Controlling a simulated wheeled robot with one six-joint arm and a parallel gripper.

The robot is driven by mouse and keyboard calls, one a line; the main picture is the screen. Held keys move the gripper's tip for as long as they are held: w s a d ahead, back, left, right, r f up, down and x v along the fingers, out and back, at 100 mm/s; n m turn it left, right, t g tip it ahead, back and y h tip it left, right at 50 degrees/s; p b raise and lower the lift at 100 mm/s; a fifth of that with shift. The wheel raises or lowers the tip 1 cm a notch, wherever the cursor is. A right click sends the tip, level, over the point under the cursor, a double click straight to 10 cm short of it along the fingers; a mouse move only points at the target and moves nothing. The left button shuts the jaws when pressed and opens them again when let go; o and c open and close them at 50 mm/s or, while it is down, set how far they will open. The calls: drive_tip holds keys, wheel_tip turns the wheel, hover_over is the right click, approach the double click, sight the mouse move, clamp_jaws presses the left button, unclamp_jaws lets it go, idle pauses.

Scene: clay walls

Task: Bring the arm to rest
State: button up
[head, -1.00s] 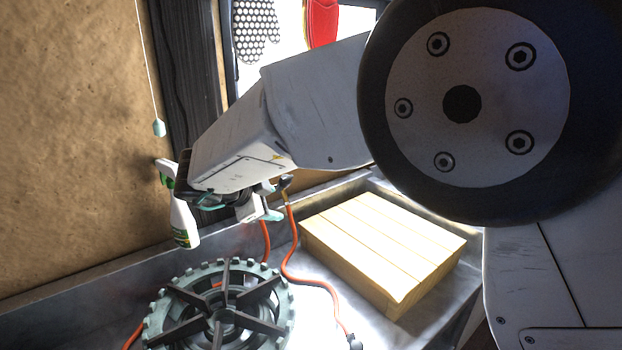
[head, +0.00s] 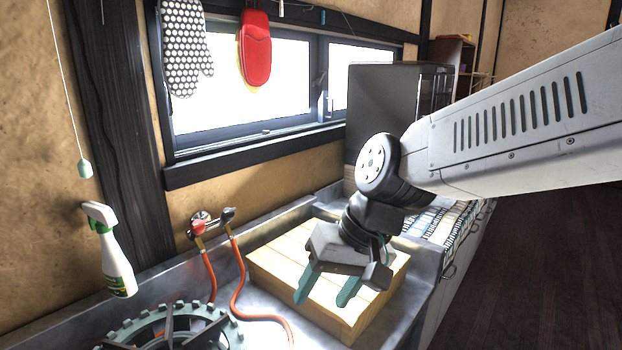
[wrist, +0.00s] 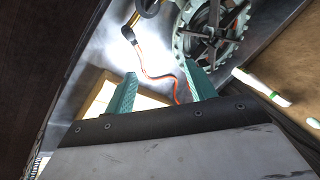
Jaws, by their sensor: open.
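My gripper (head: 327,288) is open, its two teal fingers spread apart with nothing between them. In the head view it hangs in front of the wooden block (head: 285,262), fingers pointing down. My arm comes in from the right edge and bends down at the wrist. In the wrist view the two fingers of my gripper (wrist: 163,92) also show apart, with bare metal counter and an orange hose beyond them. The gripper hides part of the wooden block.
A gas burner (head: 233,333) sits at the lower left, with orange hoses (head: 238,285) running from a wall valve (head: 200,226). A white spray bottle (head: 115,255) is at the left wall. A grey cabinet (head: 385,95) stands behind my wrist. Oven mitts (head: 256,48) hang by the window. Open floor lies at right.

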drive_tip(key=s+d+m+h, duration=0.1)
drive_tip(key=s+d, duration=0.5)
drive_tip(key=d, duration=0.6)
drive_tip(key=s+d+m+h, duration=0.2)
drive_tip(key=s+d, duration=0.5)
drive_tip(key=d, duration=0.5)
drive_tip(key=shift+s+d+r+t+h, duration=0.2)
drive_tip(key=shift+r+t+h, duration=0.2)
drive_tip(key=shift+h, duration=0.4)
